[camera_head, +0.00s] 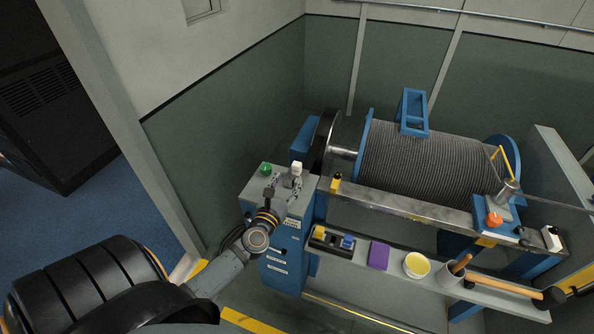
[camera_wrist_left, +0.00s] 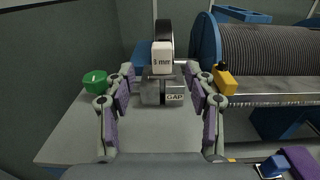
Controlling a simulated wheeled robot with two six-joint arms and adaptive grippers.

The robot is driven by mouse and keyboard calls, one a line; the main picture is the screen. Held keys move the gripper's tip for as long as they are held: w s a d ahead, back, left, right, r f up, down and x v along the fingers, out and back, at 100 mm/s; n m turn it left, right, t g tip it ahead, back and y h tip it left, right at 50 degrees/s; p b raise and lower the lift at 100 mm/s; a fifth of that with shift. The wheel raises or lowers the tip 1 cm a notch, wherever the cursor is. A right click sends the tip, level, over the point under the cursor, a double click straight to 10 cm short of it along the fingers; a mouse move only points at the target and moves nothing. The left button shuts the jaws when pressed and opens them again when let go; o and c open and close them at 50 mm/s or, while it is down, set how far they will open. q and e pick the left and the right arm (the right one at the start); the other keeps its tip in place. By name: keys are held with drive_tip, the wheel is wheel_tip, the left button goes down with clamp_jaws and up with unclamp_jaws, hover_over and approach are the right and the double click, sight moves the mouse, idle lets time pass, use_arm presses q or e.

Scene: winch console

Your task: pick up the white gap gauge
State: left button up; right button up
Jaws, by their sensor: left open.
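The white gap gauge (camera_head: 296,168) stands upright on top of the console (camera_head: 251,193). In the left wrist view the white gauge (camera_wrist_left: 162,57) reads "5 mm" and sits in a grey metal holder marked GAP (camera_wrist_left: 174,97). My left gripper (camera_head: 284,183) is over the console top, on the near side of the gauge. In the left wrist view my left gripper (camera_wrist_left: 160,72) is open and empty, one finger to each side of the gauge in the picture. The fingers look apart from it. My right gripper is not seen.
A green button (camera_head: 265,169) is left of the gauge; a yellow block (camera_wrist_left: 226,82) is right of it. A cable drum (camera_head: 430,160) stands behind.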

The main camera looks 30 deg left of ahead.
sight(295, 171)
use_arm(q)
drive_tip(key=x, duration=0.5)
drive_tip(key=f+x, duration=0.1)
drive_tip(key=x, duration=0.2)
drive_tip(key=shift+w+d, duration=0.2)
drive_tip(key=shift+w, duration=0.05)
drive_tip(key=shift+s, duration=0.1)
drive_tip(key=shift+r, duration=0.1)
drive_tip(key=shift+c, duration=1.1)
drive_tip(key=c, duration=0.9)
wheel_tip(295, 171, up, 10)
drive_tip(key=p, duration=0.7)
wheel_tip(295, 171, up, 3)
drive_tip(key=p, duration=0.3)
